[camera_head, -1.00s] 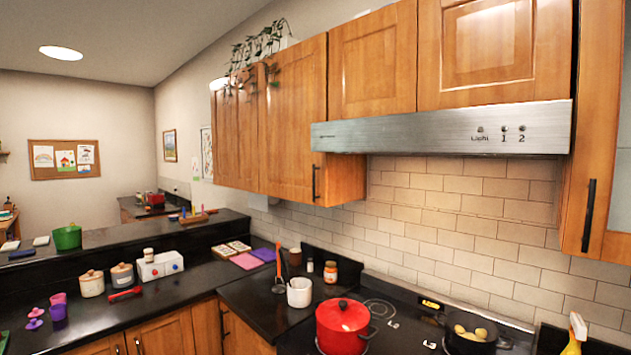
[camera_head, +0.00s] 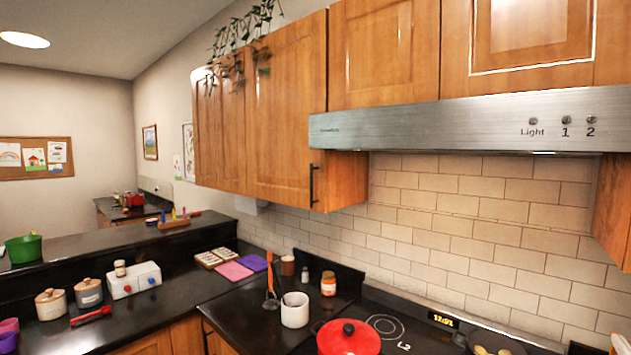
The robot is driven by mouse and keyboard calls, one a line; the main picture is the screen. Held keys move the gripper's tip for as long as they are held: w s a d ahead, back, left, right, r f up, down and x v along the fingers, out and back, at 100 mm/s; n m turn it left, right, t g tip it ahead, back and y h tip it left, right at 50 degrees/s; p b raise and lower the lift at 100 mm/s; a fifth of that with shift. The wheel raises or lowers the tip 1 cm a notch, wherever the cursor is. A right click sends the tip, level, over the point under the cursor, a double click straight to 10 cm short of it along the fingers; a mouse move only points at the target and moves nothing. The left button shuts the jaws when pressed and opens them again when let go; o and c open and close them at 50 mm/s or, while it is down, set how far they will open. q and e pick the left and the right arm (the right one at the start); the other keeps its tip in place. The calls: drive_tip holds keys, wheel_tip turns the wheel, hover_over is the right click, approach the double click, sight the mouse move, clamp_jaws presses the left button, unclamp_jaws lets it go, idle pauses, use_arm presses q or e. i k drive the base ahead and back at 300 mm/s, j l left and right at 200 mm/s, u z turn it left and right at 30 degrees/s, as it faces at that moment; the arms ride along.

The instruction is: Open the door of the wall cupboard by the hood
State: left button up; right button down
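The wall cupboard by the hood has a wooden door (camera_head: 285,118) that is shut. Neither of my grippers shows in the head view.
A plant (camera_head: 240,45) hangs over the cupboard top. The air before the cupboard door looks clear.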

sight(281, 168)
drive_tip(key=i+j+z, duration=0.15)
drive_tip(key=i+j, duration=0.15)
drive_tip(key=i, duration=0.2)
drive_tip(key=i+j+z, duration=0.15)
drive_tip(key=i+j, duration=0.2)
drive_tip(key=i, duration=0.2)
